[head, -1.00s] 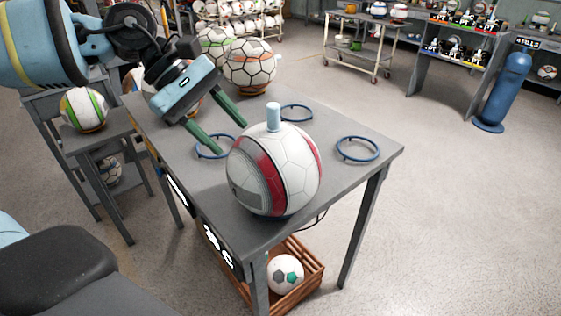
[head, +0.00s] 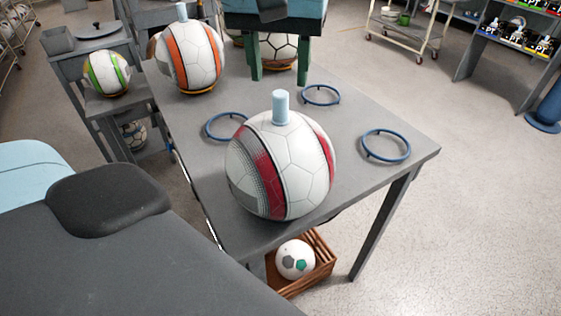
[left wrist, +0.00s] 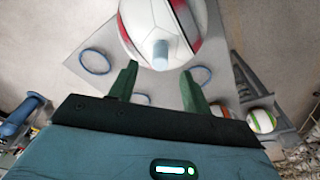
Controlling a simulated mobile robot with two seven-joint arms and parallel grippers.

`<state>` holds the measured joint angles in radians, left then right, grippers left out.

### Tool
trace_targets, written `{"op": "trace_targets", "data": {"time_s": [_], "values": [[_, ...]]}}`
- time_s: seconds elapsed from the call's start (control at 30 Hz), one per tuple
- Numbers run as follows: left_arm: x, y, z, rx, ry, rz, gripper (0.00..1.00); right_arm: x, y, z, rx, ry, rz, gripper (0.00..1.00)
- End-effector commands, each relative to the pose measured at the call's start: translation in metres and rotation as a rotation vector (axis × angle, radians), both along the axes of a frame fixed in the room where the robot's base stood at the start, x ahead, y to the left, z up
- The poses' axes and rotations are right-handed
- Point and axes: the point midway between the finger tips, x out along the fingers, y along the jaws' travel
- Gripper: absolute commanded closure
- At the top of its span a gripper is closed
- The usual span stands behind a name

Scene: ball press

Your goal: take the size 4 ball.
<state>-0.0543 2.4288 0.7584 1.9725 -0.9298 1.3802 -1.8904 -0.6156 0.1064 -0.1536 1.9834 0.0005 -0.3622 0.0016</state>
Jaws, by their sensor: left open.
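A white ball with red and grey bands (head: 300,165) sits at the near part of the grey table (head: 225,222), with a light blue peg (head: 281,107) on top. A white ball with orange bands (head: 188,58) sits at the far left of the table, also with a blue peg. No size marking is readable on either. My left gripper (head: 279,80) is open, fingers pointing down, beyond the red-banded ball and right of the orange-banded one. In the left wrist view the red-banded ball (left wrist: 140,30) and its peg lie ahead of the open fingers (left wrist: 158,70). My right gripper is out of view.
Several blue rings lie empty on the table, one at the right (head: 386,146). Another ball (head: 279,52) is partly hidden behind my left gripper. A green-banded ball (head: 106,74) rests on a side stand. A wooden crate (head: 290,285) below holds a ball (head: 295,259).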

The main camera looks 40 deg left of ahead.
Motion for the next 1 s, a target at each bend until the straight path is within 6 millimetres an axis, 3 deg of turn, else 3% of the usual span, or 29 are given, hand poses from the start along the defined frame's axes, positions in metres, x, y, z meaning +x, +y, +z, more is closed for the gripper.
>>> {"op": "trace_targets", "data": {"time_s": [0.27,0.63,0.9,1.0], "values": [[0.001,0.001,-0.013,-0.002,0.001,0.002,0.52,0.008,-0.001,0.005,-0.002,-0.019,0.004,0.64],[0.007,0.004,-0.056,-0.002,0.0,0.002,0.52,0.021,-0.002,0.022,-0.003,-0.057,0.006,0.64],[0.007,0.005,-0.061,-0.002,-0.001,0.003,0.52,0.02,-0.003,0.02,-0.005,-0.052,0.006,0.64],[0.007,0.005,-0.061,-0.002,-0.001,0.003,0.62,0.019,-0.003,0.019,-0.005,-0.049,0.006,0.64]]}}
